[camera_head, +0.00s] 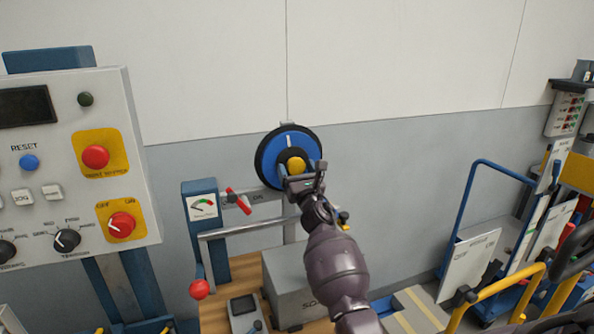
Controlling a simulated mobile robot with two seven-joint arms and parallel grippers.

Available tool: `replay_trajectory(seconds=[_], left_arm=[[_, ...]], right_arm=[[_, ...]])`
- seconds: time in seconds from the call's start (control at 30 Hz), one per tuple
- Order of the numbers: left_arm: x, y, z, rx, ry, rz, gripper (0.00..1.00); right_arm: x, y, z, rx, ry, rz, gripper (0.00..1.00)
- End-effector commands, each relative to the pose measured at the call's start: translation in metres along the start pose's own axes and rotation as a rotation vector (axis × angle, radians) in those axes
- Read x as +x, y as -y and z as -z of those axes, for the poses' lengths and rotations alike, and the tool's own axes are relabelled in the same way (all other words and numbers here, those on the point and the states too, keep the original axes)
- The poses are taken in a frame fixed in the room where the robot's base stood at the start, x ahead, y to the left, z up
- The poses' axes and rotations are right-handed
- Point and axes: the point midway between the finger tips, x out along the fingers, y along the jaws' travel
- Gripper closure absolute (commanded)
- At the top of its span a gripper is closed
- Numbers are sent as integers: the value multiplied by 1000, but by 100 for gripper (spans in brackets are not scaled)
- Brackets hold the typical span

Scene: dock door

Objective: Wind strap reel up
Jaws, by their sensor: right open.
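The strap reel (270,148) is a blue disc with a black rim and a white mark near its top. It is mounted upright in front of the wall. A yellow knob (295,163) stands out near its middle. My right gripper (303,172) is open in front of the reel's lower right part, with its fingers close to the yellow knob. I cannot tell whether they touch it. The gripper hides the reel's lower right part. My left gripper is out of view.
A control panel (60,120) with knobs and red buttons fills the left. A gauge box (204,208), a metal bar (245,229) and a red ball handle (199,289) stand below left of the reel. A grey box (290,283) sits below. Blue trolleys (474,205) stand right.

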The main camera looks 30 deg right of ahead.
Motion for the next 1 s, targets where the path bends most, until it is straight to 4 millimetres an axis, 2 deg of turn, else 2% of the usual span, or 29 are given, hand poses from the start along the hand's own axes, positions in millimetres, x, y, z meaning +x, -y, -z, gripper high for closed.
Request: replay_trajectory(seconds=[0.1,0.53,0.83,1.0], left_arm=[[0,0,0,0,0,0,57],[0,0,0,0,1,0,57],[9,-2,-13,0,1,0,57],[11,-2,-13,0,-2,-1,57]], right_arm=[[0,0,0,0,0,0,22],[0,0,0,0,0,0,88],[-1,-1,2,95,1,39,88],[0,-1,1,153,0,64,88]])
